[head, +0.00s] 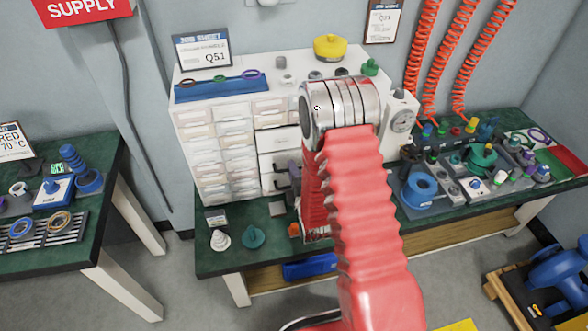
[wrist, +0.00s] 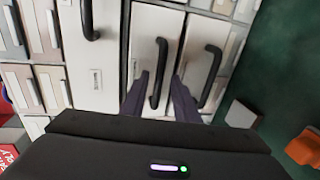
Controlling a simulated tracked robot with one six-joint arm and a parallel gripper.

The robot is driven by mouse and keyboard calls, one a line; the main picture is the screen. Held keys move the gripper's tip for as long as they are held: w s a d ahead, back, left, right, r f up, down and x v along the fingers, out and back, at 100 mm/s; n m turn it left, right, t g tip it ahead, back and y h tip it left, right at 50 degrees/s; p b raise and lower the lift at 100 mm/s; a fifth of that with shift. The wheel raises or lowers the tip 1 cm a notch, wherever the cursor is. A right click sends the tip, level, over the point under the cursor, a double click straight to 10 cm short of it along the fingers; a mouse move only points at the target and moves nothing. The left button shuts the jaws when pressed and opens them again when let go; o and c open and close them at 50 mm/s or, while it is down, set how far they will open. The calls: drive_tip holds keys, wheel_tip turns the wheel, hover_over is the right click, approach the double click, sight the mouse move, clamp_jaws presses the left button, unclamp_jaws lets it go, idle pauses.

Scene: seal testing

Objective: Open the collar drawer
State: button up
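A white drawer unit (head: 213,108) stands on the green bench in the head view. Its larger drawers (head: 279,140) have dark handles and are partly hidden by my arm. In the wrist view, which is turned sideways, three black handles show. My gripper (wrist: 160,97) is open, with one dark finger on each side of the middle handle (wrist: 160,62). I cannot tell whether the fingers touch it. The drawer front (wrist: 143,30) behind that handle looks shut. No drawer label is readable, so I cannot tell which is the collar drawer. My gripper is mostly hidden in the head view.
Another handle (wrist: 212,65) is close beside my right finger in the wrist view. A grey block (wrist: 241,114) and an orange part (wrist: 303,148) lie on the green bench top (wrist: 275,80). A white cone (head: 220,240) and a teal part (head: 253,237) stand at the bench front.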

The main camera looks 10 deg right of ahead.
drive_tip(key=shift+d, duration=0.1)
drive_tip(key=shift+c, duration=0.4)
drive_tip(key=c, duration=0.6)
clamp_jaws()
drive_tip(key=shift+f, duration=0.1)
